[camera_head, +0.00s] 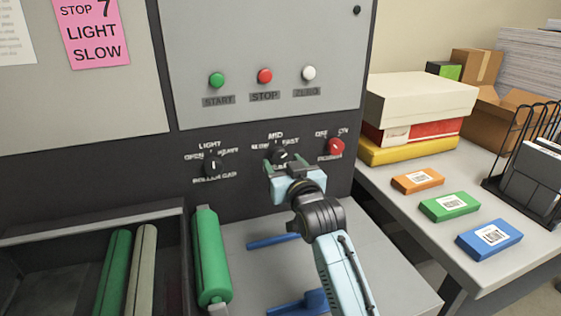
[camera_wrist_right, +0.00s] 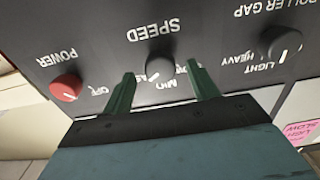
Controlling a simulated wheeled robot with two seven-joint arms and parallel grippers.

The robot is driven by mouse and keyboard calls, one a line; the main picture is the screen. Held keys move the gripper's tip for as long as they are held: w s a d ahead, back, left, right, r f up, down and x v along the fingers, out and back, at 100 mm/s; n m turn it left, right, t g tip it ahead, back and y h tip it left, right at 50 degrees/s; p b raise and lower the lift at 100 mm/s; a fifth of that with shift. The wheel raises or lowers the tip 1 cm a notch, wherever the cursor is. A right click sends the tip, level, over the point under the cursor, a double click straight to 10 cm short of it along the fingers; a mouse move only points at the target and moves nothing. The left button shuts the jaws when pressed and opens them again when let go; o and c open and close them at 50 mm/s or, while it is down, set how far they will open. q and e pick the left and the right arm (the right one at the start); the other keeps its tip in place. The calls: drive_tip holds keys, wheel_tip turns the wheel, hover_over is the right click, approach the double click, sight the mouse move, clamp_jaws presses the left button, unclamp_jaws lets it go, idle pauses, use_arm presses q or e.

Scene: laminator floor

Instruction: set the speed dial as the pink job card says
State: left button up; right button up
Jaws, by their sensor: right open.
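The pink job card (camera_head: 92,32) hangs on the panel at upper left in the head view; its visible lines read "STOP 7", "LIGHT" and "SLOW". The dark round speed dial (camera_head: 279,155) sits on the black strip under the word MID. It also shows in the wrist view (camera_wrist_right: 160,64), under SPEED, which appears upside down. My right gripper (camera_head: 284,162) is open in front of it, its two green fingers (camera_wrist_right: 160,72) on either side of the dial. I cannot tell whether they touch it. The dial's pointer direction is unclear. My left gripper is not in view.
The roller gap dial (camera_head: 212,165) is left of the speed dial, the red power knob (camera_head: 335,147) right. Green START (camera_head: 216,80), red STOP (camera_head: 265,76) and white ZERO (camera_head: 308,73) buttons sit above. A green roller (camera_head: 209,255) lies below left. The right table holds boxes.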

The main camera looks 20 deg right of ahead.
drive_tip(key=shift+w, duration=1.3)
drive_tip(key=c, duration=1)
